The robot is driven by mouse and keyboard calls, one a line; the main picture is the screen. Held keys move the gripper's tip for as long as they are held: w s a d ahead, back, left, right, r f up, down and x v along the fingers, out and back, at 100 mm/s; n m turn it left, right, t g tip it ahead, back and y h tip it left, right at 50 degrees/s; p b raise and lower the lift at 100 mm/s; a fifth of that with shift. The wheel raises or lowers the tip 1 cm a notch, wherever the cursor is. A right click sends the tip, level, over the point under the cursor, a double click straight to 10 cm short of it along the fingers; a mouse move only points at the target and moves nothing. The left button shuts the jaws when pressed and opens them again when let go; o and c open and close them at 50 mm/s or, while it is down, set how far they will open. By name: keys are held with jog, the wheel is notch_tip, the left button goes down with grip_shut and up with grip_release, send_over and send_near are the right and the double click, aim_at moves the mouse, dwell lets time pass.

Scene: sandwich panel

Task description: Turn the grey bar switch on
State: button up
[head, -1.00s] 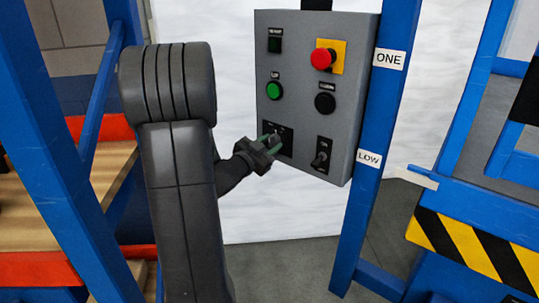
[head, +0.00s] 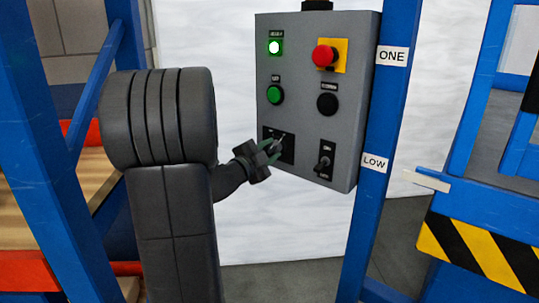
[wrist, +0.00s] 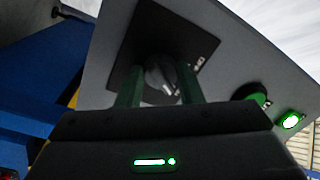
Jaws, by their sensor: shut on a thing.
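The grey bar switch (head: 280,142) sits on a square black plate at the lower left of the grey control panel. In the wrist view the switch (wrist: 160,76) shows as a grey bar knob on its black plate. My gripper (head: 273,147) is at the switch, its green fingers one on each side of the bar. In the wrist view my gripper (wrist: 160,88) is shut on the switch. The fingers hide part of the knob, and the lettering on the plate is too small to read.
The panel (head: 305,120) also carries a lit lamp (head: 275,47), a green button (head: 275,94), a red emergency button (head: 324,55), a black button (head: 327,104) and a black toggle (head: 323,163). A blue post (head: 382,120) stands close on the right.

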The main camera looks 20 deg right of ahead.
dwell(0.4)
jog(key=o, duration=1)
jog(key=p+v, duration=0.1)
jog(key=v, duration=1.2)
jog(key=shift+s+a, duration=0.25)
jog(key=shift+a, duration=0.1)
jog(key=shift+d, duration=0.1)
jog(key=b+x, duration=0.1)
jog(key=x, duration=1.2)
jog(key=shift+w+d, duration=0.25)
jog(key=shift+d, duration=0.05)
